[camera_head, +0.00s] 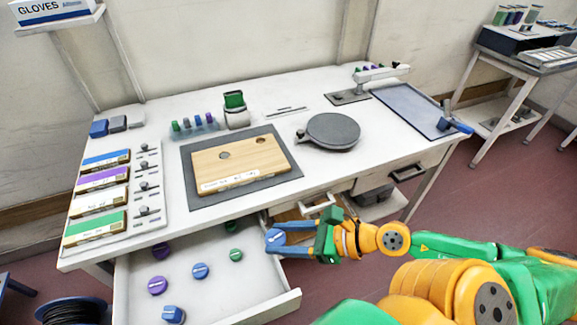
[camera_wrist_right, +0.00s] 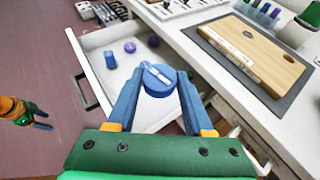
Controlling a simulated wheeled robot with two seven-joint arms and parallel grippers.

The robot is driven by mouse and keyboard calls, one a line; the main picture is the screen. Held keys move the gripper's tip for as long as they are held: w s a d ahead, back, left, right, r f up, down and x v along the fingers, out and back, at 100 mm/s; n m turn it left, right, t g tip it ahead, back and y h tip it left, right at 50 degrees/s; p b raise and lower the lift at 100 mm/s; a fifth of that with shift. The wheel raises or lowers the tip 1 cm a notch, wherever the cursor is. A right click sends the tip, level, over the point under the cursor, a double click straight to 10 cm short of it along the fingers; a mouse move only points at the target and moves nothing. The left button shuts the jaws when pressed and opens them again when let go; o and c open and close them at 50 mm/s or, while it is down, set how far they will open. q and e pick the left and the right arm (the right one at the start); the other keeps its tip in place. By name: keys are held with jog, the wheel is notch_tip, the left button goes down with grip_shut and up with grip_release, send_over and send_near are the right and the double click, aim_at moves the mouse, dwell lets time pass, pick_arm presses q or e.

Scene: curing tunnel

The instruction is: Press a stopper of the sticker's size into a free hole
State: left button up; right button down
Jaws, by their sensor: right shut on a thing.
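My right gripper (camera_head: 277,238) is shut on a blue stopper (camera_head: 273,235) above the open drawer's right side. In the right wrist view the blue stopper (camera_wrist_right: 158,76) sits between the fingertips, a pale mark across its top. A wooden block (camera_head: 235,160) lies on a dark mat on the table, with two holes in its top, at the middle and right. Both holes look empty. A white sticker (camera_head: 228,182) is on its front edge; its text is too small to read. My left gripper (camera_wrist_right: 40,120) shows at the right wrist view's left edge, fingers apart, empty.
The open drawer (camera_head: 130,265) holds several loose purple, blue and green stoppers. Behind the block stand a rack of small coloured pieces (camera_head: 195,127) and a green-topped holder (camera_head: 235,110). A round dark plate (camera_head: 333,131) stands right of it; coloured blocks (camera_head: 95,228) line the left.

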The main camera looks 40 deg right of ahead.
jog(key=a+r+n+g+y, duration=0.1)
jog(key=r, duration=0.2)
jog(key=r+n+g+y, duration=0.1)
jog(key=r, duration=0.2)
jog(key=a+r+n, duration=0.1)
jog(key=r, duration=0.2)
jog(key=shift+w+a+r+n+g+y, duration=0.15)
jog(key=shift+a+r+n+g+y, duration=0.15)
jog(key=shift+a+g+y, duration=0.1)
